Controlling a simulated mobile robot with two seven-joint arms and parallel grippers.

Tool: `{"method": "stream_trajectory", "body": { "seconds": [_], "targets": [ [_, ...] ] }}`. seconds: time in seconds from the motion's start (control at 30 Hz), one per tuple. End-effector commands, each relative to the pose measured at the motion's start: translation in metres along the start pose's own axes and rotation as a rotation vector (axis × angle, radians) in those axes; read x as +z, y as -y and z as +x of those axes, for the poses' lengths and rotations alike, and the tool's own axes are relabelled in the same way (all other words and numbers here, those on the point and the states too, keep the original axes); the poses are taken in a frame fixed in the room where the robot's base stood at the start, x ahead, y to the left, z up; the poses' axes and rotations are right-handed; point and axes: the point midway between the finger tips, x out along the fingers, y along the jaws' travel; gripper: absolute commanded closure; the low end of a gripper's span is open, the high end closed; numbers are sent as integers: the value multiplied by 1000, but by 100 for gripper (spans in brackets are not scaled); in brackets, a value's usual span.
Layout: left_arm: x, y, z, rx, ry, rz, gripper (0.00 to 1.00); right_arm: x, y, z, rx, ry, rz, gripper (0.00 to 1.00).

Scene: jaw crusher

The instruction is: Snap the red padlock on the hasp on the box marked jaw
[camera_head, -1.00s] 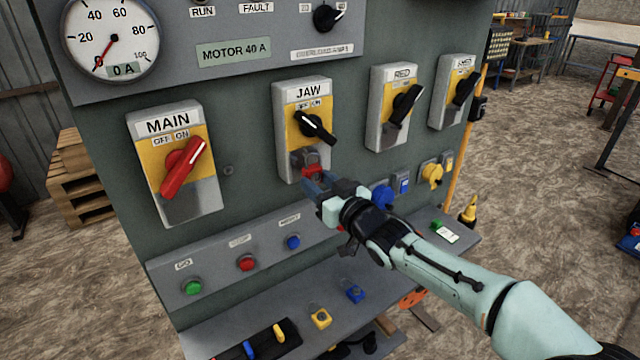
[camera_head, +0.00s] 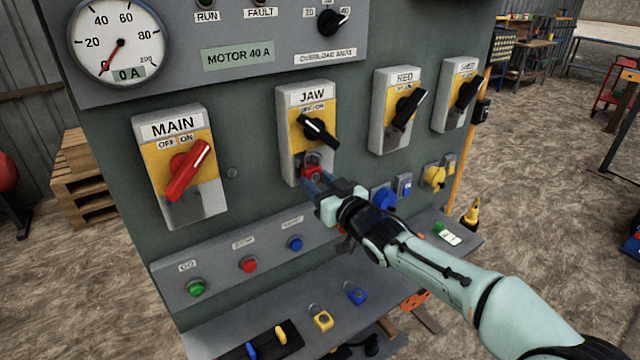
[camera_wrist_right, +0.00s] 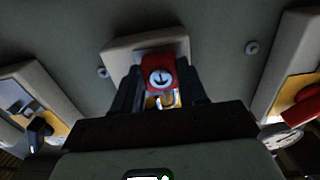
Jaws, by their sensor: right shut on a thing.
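The box marked JAW (camera_head: 290,165) is on the green panel, with a black switch handle (camera_head: 318,128) turned diagonally. The red padlock (camera_head: 311,172) is at the lower part of this box, at the hasp. My right gripper (camera_head: 314,183) is shut on the red padlock. In the right wrist view the padlock (camera_wrist_right: 158,74) sits between the two dark fingers, against the box's lower end. The hasp is mostly hidden, and I cannot tell whether the shackle is through it or closed. My left gripper is not in view.
The MAIN box (camera_head: 205,200) with a red handle is to the left. The RED box (camera_head: 380,135) and another switch box (camera_head: 443,110) are to the right. A blue padlock (camera_head: 384,199) and a yellow one (camera_head: 434,178) hang there. A shelf (camera_head: 225,335) with small padlocks juts out below.

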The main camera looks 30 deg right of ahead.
Motion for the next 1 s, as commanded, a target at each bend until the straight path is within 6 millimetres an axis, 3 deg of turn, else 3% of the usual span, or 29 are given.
{"method": "stream_trajectory", "body": {
  "seconds": [0.43, 0.47, 0.53, 1.0],
  "targets": [
    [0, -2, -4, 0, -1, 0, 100, -1, 0, 9, 0, -1, 0, 90],
    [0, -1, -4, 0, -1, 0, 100, -1, 0, 9, 0, -2, 0, 48],
    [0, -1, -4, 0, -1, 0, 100, -1, 0, 9, 0, -2, 0, 28],
    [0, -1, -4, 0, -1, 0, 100, 0, 0, 8, 0, 0, 0, 28]
  ]
}}
